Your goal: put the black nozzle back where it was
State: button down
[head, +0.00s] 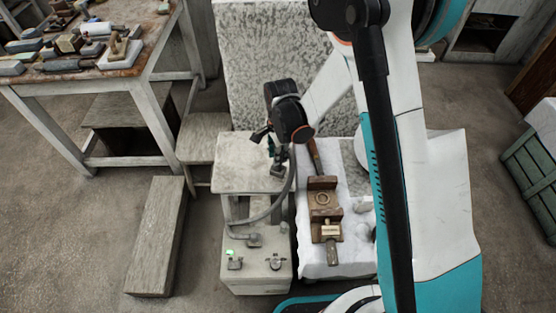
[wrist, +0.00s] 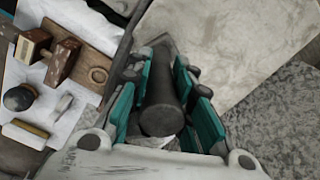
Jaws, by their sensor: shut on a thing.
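The black nozzle (wrist: 165,105) is a dark, blunt cylinder between the teal-lined fingers of my gripper (wrist: 162,78) in the wrist view. My gripper is shut on it. In the head view my gripper (head: 275,158) is over the pale wooden stand, and the nozzle there is mostly hidden or too small to make out. A grey hose (head: 268,213) curves from near my gripper down to a pale box (head: 256,278) with a small green light. Several small grey fittings, one a clip-like piece (head: 275,262), sit on the box's top.
The pale stand (head: 236,180) is beneath my gripper. To its right, a white cloth (head: 308,262) bears a wooden clamp-like tool (head: 323,200) and small items. A large speckled slab (head: 262,75) rises behind. A cluttered workbench (head: 140,65) is at upper left; a long block (head: 157,235) lies left.

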jog(key=shift+f+b, duration=0.35)
jog(key=shift+f, duration=1.15)
jog(key=shift+f, duration=0.1)
jog(key=shift+f, duration=0.15)
jog(key=c, duration=1.4)
grip_release()
